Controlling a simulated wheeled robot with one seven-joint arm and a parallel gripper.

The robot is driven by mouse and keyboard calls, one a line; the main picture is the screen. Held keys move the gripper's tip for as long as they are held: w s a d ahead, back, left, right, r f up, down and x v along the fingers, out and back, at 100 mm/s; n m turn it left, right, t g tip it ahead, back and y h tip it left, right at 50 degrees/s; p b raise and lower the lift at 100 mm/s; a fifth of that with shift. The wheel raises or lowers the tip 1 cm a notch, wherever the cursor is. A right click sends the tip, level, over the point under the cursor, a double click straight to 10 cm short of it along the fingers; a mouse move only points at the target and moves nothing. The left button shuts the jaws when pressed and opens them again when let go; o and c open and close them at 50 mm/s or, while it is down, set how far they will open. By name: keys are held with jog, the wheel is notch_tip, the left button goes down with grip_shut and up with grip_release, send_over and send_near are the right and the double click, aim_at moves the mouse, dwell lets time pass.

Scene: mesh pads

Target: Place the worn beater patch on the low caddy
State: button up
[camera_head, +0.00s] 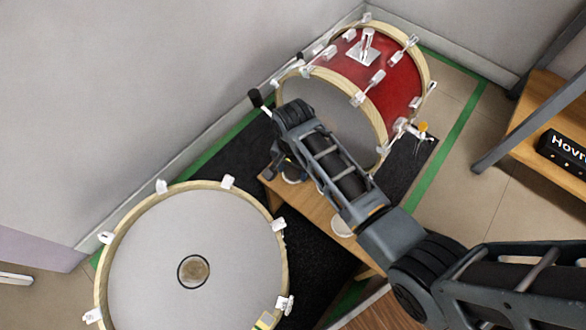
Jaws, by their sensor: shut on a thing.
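My gripper (281,167) points down at the far left end of the low wooden caddy (312,209), just above or at its top. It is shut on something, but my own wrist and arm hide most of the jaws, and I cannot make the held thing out. A pale round edge (291,180) shows right beside the jaws; I cannot tell if it is held or lies on the caddy. A round brownish spot with a dark ring (193,272), like a worn beater patch or its mark, is on the pale head of the near drum (140,245).
A white round thing (343,226) is on the caddy's near right part, partly behind my arm. A red bass drum (396,84) stands behind on a black mat (408,160) edged with green tape. A wooden shelf (545,125) with a black box (566,150) is at right.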

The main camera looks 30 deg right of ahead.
aim_at(293, 172)
jog(key=o, duration=1)
jog(key=shift+o, duration=0.2)
notch_tip(293, 172, up, 12)
jog(key=p, duration=0.5)
